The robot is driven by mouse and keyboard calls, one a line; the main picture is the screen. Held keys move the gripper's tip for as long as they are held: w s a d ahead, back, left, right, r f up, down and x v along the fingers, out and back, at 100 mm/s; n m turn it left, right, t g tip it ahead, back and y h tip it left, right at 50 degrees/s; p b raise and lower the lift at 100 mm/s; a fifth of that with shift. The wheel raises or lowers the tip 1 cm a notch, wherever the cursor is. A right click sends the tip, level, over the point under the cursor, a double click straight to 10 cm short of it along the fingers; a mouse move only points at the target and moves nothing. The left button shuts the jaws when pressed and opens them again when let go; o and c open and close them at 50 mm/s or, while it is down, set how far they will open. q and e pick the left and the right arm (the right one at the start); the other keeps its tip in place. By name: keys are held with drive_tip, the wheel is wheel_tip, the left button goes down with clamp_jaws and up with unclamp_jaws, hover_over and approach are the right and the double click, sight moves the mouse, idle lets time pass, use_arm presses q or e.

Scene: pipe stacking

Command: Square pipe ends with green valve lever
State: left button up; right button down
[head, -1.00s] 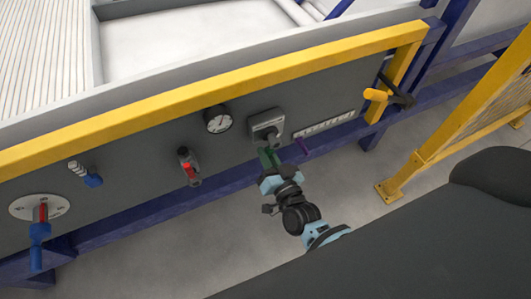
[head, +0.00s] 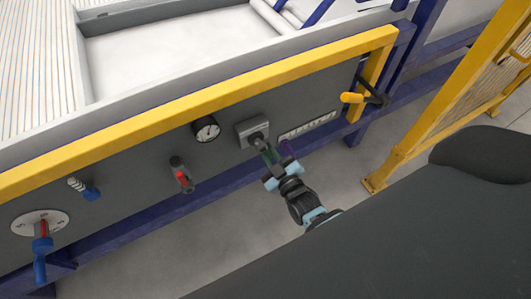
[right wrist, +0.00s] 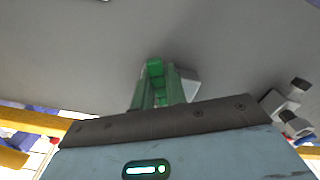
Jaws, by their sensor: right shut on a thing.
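A green valve lever (head: 269,154) reaches down and to the right from a dark knob (head: 258,139) on a grey box (head: 247,130) on the dark panel. My right gripper (head: 274,160) is shut on the green lever, below and right of the box. In the right wrist view the green lever (right wrist: 155,82) stands upright in front of the gripper, with the grey panel behind. A thin purple piece (head: 289,149) is just right of the gripper. My left gripper is not in view. I cannot make out square pipe ends at the lever.
A red-handled valve (head: 182,178), a round gauge (head: 206,129), a blue lever (head: 89,190) and a red and blue handle (head: 41,243) are on the panel. A yellow rail (head: 215,101) runs above. Yellow fencing (head: 440,115) stands farther right.

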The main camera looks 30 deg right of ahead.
drive_tip(key=shift+d+r+n+p, duration=0.15)
drive_tip(key=shift+d+n, duration=0.1)
drive_tip(key=shift+n, duration=0.45)
drive_tip(key=shift+d+r+n+p, duration=0.15)
drive_tip(key=shift+d+n, duration=0.1)
drive_tip(key=shift+n, duration=0.45)
drive_tip(key=c, duration=1.4)
unclamp_jaws()
drive_tip(key=shift+c, duration=0.2)
drive_tip(key=shift+s, duration=0.1)
drive_tip(key=s, duration=0.7)
drive_tip(key=shift+s+d+p, duration=0.2)
drive_tip(key=shift+s+p, duration=0.1)
drive_tip(key=shift+p, duration=0.15)
